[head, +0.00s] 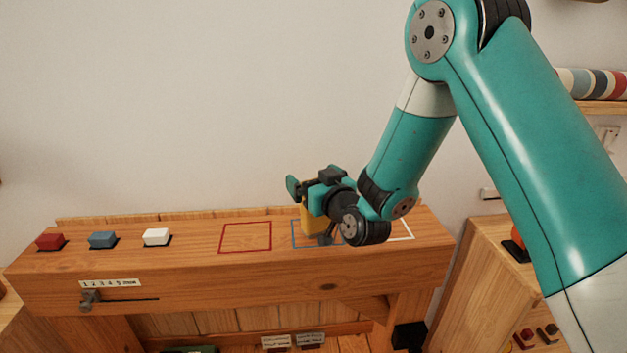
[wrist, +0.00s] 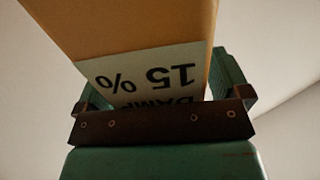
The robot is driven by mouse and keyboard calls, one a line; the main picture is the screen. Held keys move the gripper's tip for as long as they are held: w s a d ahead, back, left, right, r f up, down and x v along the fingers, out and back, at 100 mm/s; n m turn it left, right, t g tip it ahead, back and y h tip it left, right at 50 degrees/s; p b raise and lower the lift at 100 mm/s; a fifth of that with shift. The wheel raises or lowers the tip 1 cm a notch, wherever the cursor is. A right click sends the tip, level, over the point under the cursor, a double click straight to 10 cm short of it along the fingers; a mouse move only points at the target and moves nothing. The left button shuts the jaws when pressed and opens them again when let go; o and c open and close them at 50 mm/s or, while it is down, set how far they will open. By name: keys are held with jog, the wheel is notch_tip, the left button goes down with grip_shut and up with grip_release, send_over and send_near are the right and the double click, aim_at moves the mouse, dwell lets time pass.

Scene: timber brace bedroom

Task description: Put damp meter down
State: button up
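The damp meter (head: 308,221) is a yellow-orange block, partly hidden behind my gripper in the head view. It is upright at the blue outlined square (head: 294,236) on the wooden beam top; I cannot tell whether its base touches the wood. My gripper (head: 306,197) is at its upper part.
A red outlined square (head: 246,237) is empty left of the meter; a white outlined one (head: 411,232) is partly hidden behind my wrist. Red (head: 50,241), blue (head: 103,239) and white (head: 156,236) blocks sit at the left. A slider (head: 90,299) is on the front face.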

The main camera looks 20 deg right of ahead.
jog(key=shift+r, duration=0.25)
jog(key=shift+s+f+b, duration=0.2)
jog(key=shift+f+b, duration=0.05)
jog(key=shift+b, duration=0.05)
jog(key=s+d+b, duration=0.2)
jog(key=s+b, duration=0.9)
jog(key=b, duration=0.8)
jog(key=shift+s+d+r, duration=0.15)
